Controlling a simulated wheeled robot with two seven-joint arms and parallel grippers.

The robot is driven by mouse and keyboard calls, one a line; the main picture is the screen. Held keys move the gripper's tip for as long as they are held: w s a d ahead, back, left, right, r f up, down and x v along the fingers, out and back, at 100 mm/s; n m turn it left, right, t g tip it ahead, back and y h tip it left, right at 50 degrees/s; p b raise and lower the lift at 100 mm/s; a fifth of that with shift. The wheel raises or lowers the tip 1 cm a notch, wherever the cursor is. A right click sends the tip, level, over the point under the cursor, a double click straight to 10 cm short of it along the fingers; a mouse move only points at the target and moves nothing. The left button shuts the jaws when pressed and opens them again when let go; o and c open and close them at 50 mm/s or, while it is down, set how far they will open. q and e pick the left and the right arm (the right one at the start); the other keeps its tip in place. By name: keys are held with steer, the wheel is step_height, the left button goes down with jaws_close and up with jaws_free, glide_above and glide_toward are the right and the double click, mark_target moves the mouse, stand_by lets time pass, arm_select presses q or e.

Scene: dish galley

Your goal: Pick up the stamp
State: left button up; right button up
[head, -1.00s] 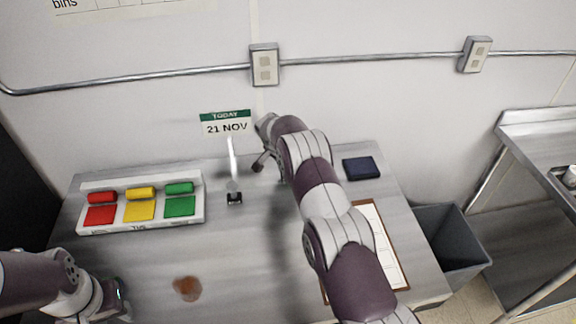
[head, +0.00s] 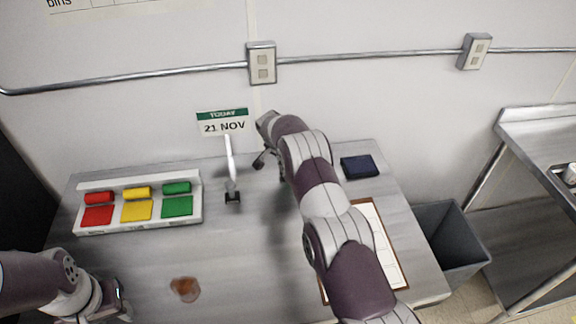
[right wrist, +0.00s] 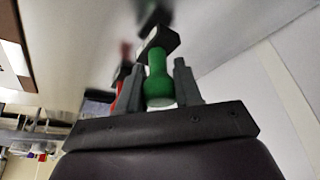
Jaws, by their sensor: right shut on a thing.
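A stamp with a green handle (right wrist: 159,80) and a dark block (right wrist: 158,42) shows in the right wrist view. My right gripper (right wrist: 160,88) is shut on its green handle, one finger on each side. In the head view my right gripper (head: 263,159) is at the back of the table near the wall, and the stamp cannot be made out there. A second stamp with a red handle (right wrist: 122,88) shows partly behind the left finger in the wrist view. My left gripper (head: 116,298) is low at the left in the head view; its fingers are unclear.
A white tray (head: 140,225) with red, yellow and green pads and rolls is at the left. A thin white piece on a dark base (head: 233,197) stands mid-table. A navy pad (head: 359,166), clipboard (head: 378,220) and brown stain (head: 185,289) are around it. A grey bin (head: 450,245) stands right.

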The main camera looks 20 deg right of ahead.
steer(key=shift+w+r+b, duration=0.1)
steer(key=shift+r+b, duration=0.4)
steer(key=shift+r, duration=0.4)
steer(key=s+r+b, duration=0.3)
steer(key=s+r, duration=0.4)
steer(key=s, duration=0.5)
steer(key=shift+a+r+b, duration=0.3)
steer(key=shift+a+r, duration=0.05)
